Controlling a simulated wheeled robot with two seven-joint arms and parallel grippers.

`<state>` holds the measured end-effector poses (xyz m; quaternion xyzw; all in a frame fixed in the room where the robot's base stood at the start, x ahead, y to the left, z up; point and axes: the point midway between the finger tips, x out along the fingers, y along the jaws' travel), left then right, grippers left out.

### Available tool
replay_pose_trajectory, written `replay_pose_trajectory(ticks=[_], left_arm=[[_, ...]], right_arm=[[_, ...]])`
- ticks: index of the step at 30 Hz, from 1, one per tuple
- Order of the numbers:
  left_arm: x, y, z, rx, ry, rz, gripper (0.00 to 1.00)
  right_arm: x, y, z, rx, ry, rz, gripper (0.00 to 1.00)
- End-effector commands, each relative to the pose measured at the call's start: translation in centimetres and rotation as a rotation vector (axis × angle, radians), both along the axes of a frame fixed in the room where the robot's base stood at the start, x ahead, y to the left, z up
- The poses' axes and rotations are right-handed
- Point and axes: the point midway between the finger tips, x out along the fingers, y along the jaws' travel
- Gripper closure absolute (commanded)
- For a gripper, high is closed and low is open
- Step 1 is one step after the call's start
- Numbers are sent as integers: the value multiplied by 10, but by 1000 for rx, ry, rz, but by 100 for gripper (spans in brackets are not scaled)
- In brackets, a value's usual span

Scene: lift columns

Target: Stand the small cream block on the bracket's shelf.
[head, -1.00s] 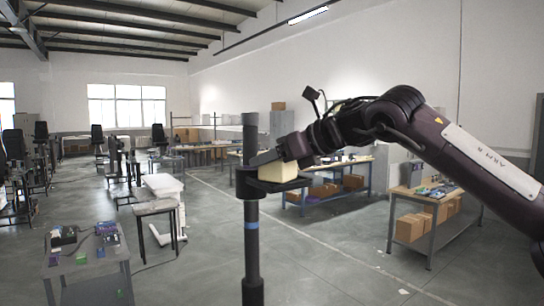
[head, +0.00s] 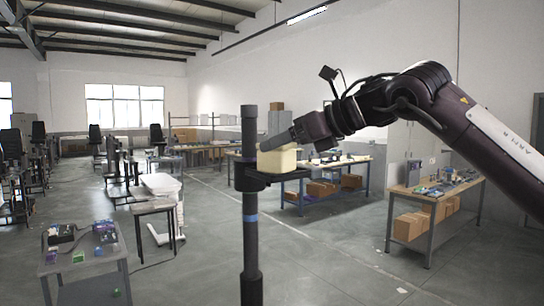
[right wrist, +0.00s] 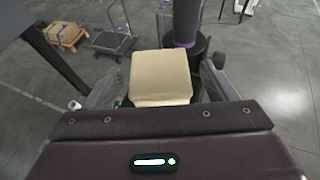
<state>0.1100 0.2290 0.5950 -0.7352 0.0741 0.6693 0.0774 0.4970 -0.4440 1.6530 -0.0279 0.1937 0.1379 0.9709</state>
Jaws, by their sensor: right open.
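The small cream block (head: 278,160) rests upright on the black shelf (head: 290,175) of the bracket, to the right of the dark column (head: 250,130). My right gripper (head: 267,147) is open, and its fingers are at the block's upper part. In the right wrist view the cream block (right wrist: 160,78) lies between the two spread fingers, with a visible gap on the right side. The column's dark post (right wrist: 187,25) stands just beyond the block. The shelf is mostly hidden there. My left gripper is not in view.
A workbench with cardboard boxes (head: 408,228) stands at the right, and another bench (head: 330,168) is behind the bracket. A small grey table (head: 85,262) with tools is at the front left. The floor around the column is clear.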

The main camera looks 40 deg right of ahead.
Motion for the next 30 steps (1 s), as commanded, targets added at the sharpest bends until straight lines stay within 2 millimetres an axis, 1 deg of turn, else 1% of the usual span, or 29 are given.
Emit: replay_pose_trajectory(ticks=[1, 6, 9, 12, 17, 30], left_arm=[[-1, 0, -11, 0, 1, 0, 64], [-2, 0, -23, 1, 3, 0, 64], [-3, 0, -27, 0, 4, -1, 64], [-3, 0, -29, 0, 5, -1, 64], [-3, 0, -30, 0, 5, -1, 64], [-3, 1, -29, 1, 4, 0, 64]], right_arm=[[-11, -4, 1, -2, -6, -4, 21], [-43, -13, 16, -1, -3, -5, 21], [-56, -17, 23, -1, -2, -5, 21], [-65, -19, 27, -1, 0, -2, 21], [-70, -20, 30, 1, -1, -1, 21], [-70, -20, 30, 1, 0, 0, 21]])
